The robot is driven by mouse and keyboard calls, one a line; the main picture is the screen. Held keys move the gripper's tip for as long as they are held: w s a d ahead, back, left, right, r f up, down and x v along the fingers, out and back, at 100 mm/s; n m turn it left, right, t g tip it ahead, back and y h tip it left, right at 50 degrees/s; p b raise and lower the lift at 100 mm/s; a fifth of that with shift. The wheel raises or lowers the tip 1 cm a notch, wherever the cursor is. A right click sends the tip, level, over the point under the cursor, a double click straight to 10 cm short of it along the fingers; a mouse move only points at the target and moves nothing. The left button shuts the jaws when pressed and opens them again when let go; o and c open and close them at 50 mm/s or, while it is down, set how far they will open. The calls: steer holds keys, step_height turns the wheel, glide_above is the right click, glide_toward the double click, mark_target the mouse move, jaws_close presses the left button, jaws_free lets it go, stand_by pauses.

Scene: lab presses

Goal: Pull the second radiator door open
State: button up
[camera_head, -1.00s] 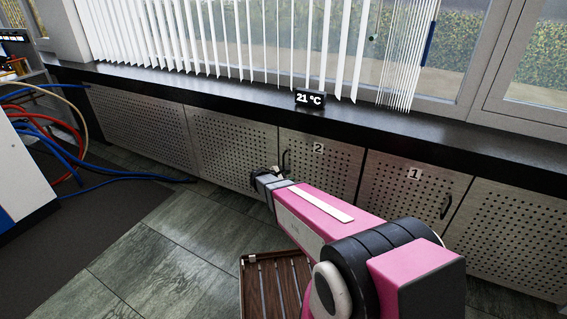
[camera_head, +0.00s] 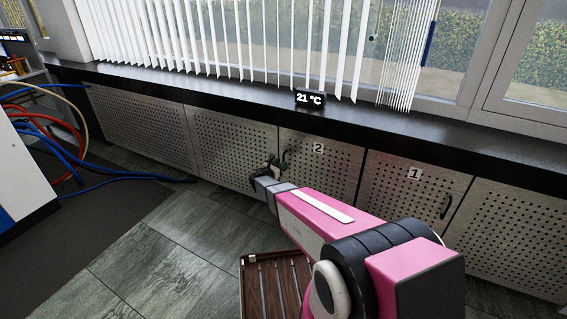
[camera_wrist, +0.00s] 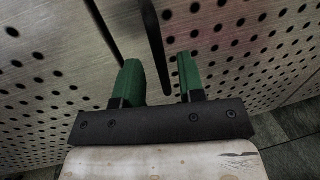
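The second radiator door (camera_head: 325,174) is a perforated metal panel marked 2, shut flush in the row under the sill. Its dark upright handle (camera_head: 286,157) is near its left edge, partly hidden by my gripper (camera_head: 275,166). In the wrist view my gripper (camera_wrist: 158,72) is open, with its two green fingers apart. The black handle (camera_wrist: 155,40) runs down between the fingers, with gaps on both sides. The door panel (camera_wrist: 235,35) lies to the right of the handle, and a dark seam (camera_wrist: 103,28) to the left.
Door 1 (camera_head: 412,190), also shut, is to the right. A brown slatted wooden piece (camera_head: 259,285) stands on the floor below my arm. The tiled floor (camera_head: 165,245) at left is clear. Blue and red hoses (camera_head: 65,145) lie farther left. A 21 °C display (camera_head: 310,97) sits on the sill.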

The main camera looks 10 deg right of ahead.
steer(key=shift+x, duration=1.4)
steer(key=shift+a, duration=0.1)
jaws_close()
